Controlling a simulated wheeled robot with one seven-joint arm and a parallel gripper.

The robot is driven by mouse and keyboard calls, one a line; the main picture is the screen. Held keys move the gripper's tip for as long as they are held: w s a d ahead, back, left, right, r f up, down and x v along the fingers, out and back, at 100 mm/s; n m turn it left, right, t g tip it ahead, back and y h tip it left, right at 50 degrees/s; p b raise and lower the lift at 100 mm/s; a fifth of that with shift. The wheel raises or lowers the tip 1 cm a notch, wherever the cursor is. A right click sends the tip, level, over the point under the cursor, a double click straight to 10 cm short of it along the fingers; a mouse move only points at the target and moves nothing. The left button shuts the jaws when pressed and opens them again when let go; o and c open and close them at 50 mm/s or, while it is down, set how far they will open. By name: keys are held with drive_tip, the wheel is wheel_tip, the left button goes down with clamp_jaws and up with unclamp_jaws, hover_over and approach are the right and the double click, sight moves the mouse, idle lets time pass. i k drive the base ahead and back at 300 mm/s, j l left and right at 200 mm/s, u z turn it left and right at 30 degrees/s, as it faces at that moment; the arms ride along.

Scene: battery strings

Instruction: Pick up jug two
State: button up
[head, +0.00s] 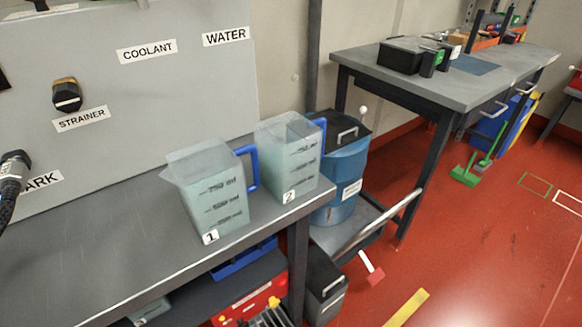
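Jug two (285,160) is a clear, square-sided measuring jug with pale blue-green contents, dark volume marks and a white "2" label. It stands upright near the right end of the grey bench (110,265), its blue handle on the right side, partly behind the jug body. Jug one (212,196), a similar jug labelled "1", stands just left and in front of it. Its blue handle points right towards jug two, with a small gap. My gripper does not show in this view.
A grey panel (130,50) with labels and a black strainer fitting (67,97) rises behind the bench. A black ribbed connector with a cable (14,172) is at the left edge. A blue drum (343,180) stands beyond the bench's right end. The red floor at right is mostly open.

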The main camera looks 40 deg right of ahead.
sight(290, 147)
drive_tip(key=l+z, duration=0.1)
drive_tip(key=l, duration=0.4)
drive_tip(key=l+z, duration=0.15)
drive_tip(key=l, duration=0.35)
drive_tip(key=i+l+z, duration=0.1)
drive_tip(key=l, duration=0.4)
drive_tip(key=i+l+z, duration=0.1)
drive_tip(key=l, duration=0.35)
